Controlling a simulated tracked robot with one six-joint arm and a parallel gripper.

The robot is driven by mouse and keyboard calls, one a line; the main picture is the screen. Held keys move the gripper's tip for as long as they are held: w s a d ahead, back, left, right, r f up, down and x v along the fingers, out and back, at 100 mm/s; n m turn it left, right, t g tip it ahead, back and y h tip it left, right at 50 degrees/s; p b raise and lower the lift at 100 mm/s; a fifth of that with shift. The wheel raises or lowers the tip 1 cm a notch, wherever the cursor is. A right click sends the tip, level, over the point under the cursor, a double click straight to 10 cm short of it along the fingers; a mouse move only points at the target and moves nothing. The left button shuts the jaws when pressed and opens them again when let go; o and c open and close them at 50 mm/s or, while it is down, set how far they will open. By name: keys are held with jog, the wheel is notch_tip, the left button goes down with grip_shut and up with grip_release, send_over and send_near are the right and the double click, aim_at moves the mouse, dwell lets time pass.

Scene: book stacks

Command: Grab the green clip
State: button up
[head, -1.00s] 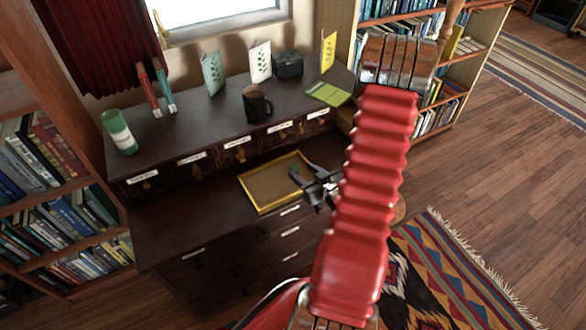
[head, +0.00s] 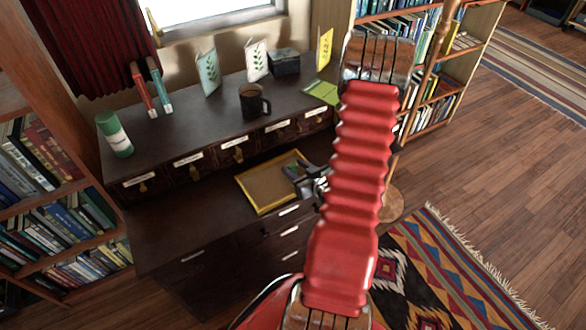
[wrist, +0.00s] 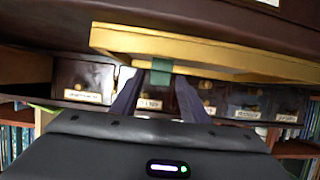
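The green clip (wrist: 161,72) shows in the wrist view as a small green block against the yellow-edged tray (wrist: 240,62). My gripper (wrist: 159,76) is open, with one dark finger on each side of the clip and a gap on both sides. I cannot tell how far the clip reaches between the fingers. In the head view the tray (head: 264,209) lies on the lower desk surface. My gripper (head: 300,174) is over the tray's right side there, and the clip is small and hard to make out beside the fingers.
The desk's raised shelf (head: 190,138) has labelled drawers in front. It carries a black mug (head: 252,101), a green-and-white cylinder (head: 116,136), cards and a dark box (head: 284,63). Bookcases stand left and right. A patterned rug (head: 440,265) lies on the wooden floor at right.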

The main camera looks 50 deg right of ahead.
jog(key=c, duration=0.9)
jog(key=shift+r, duration=0.1)
notch_tip(320, 180, up, 10)
dwell(0.6)
dwell(0.5)
